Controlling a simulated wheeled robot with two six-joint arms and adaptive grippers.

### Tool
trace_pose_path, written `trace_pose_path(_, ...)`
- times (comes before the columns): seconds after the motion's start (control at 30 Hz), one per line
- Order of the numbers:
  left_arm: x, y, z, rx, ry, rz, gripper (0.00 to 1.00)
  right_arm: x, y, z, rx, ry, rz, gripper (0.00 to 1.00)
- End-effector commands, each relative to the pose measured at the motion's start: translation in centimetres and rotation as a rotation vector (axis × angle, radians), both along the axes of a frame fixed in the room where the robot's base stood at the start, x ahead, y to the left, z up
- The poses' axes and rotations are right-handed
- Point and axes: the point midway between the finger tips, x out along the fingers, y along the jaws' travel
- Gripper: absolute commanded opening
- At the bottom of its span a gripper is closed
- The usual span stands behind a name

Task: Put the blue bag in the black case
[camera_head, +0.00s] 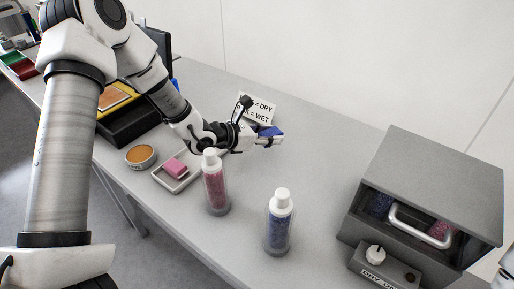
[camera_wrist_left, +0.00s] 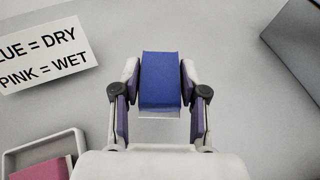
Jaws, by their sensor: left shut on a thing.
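The blue bag (camera_wrist_left: 160,80) is a small blue block-like thing with a pale lower face. My left gripper (camera_head: 274,140) is shut on it and holds it over the table beside the sign; the bag also shows in the head view (camera_head: 268,131). In the wrist view a finger lies on each side of it. The black case (camera_head: 128,128) is at the left behind my left arm, with an orange-yellow thing in it; my arm hides part of it.
A sign (camera_head: 257,108) reads blue = dry, pink = wet. A tray (camera_head: 192,180) holds a pink block. A round tin (camera_head: 141,156), a pink-filled bottle (camera_head: 215,185) and a blue-filled bottle (camera_head: 278,225) stand in front. A grey dryer-like box (camera_head: 440,175) is at right.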

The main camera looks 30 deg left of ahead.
Motion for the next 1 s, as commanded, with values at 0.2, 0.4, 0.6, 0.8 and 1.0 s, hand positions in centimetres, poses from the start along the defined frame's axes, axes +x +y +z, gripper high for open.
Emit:
trace_pose_path(0.2, -0.1, 0.0, -3.6, 0.001, 0.003, 0.0, 0.09, 0.0, 0.0, 0.5, 0.0, 0.0, 0.0, 0.43)
trace_pose_path(0.4, 0.0, 0.0, -5.9, 0.0, -0.001, 0.001, 0.09, 0.0, 0.0, 0.7, 0.0, 0.0, 0.0, 0.43)
trace_pose_path(0.6, 0.0, 0.0, -5.9, -0.001, -0.002, 0.001, 0.09, 0.0, 0.0, 0.5, 0.0, 0.0, 0.0, 0.43)
trace_pose_path(0.8, 0.0, 0.0, -6.1, 0.0, -0.001, 0.001, 0.68, 0.0, 0.0, 0.3, 0.0, 0.0, 0.0, 0.43)
trace_pose_path(1.0, 0.0, 0.0, -6.1, 0.0, -0.001, 0.001, 0.68, 0.0, 0.0, 0.3, 0.0, 0.0, 0.0, 0.43)
